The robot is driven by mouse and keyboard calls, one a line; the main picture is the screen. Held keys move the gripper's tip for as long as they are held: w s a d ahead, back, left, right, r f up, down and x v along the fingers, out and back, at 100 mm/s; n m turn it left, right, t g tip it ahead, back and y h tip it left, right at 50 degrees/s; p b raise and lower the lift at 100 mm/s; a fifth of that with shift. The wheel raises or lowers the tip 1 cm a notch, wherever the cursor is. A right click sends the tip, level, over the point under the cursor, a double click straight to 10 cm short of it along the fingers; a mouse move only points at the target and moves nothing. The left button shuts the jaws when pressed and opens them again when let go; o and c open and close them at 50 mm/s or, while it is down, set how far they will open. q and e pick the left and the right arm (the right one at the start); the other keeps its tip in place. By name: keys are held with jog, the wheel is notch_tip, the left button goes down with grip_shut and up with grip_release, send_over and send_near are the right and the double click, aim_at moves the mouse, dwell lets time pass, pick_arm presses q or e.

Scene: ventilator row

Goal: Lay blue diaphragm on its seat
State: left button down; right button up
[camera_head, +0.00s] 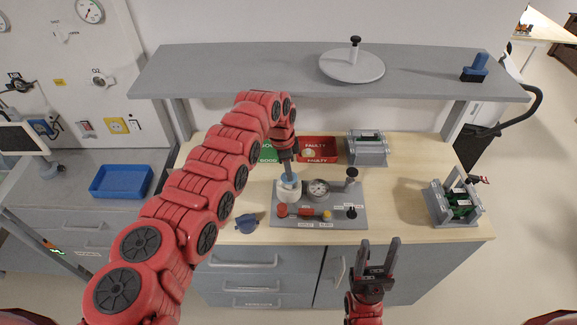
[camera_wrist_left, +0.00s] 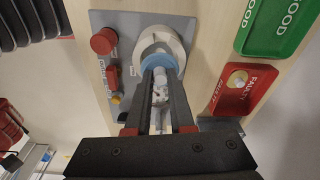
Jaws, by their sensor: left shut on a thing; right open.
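The light blue diaphragm (camera_head: 288,178) is a thin disc at the tips of my left gripper (camera_head: 288,172). My left gripper is shut on it, pointing down over the grey test plate (camera_head: 352,213). In the left wrist view the diaphragm (camera_wrist_left: 160,61) shows between the fingertips (camera_wrist_left: 159,78), in front of a round white seat (camera_wrist_left: 160,37). The white seat (camera_head: 288,193) stands at the plate's left end, just below the diaphragm. I cannot tell whether they touch. My right gripper (camera_head: 378,243) is open and empty at the table's front edge.
A round gauge (camera_head: 318,190), a red knob (camera_head: 282,210) and a black knob (camera_head: 352,174) stand on the plate. A dark blue part (camera_head: 247,223) lies left of it. Green (camera_head: 268,153) and red (camera_head: 318,142) trays lie behind. A shelf (camera_head: 250,70) overhangs the back.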

pick_arm(q)
jog(key=shift+f, duration=0.2)
jog(key=shift+f+b, duration=0.2)
jog(key=shift+b, duration=0.2)
dwell(0.6)
jog(key=shift+f+b, duration=0.3)
jog(key=shift+b, duration=0.15)
jog(key=shift+f, duration=0.1)
dwell(0.7)
jog(key=shift+f+b, duration=0.15)
jog(key=shift+b, duration=0.3)
jog(key=shift+f+b, duration=0.55)
jog(key=shift+f, duration=0.05)
jog(key=shift+f+b, duration=0.65)
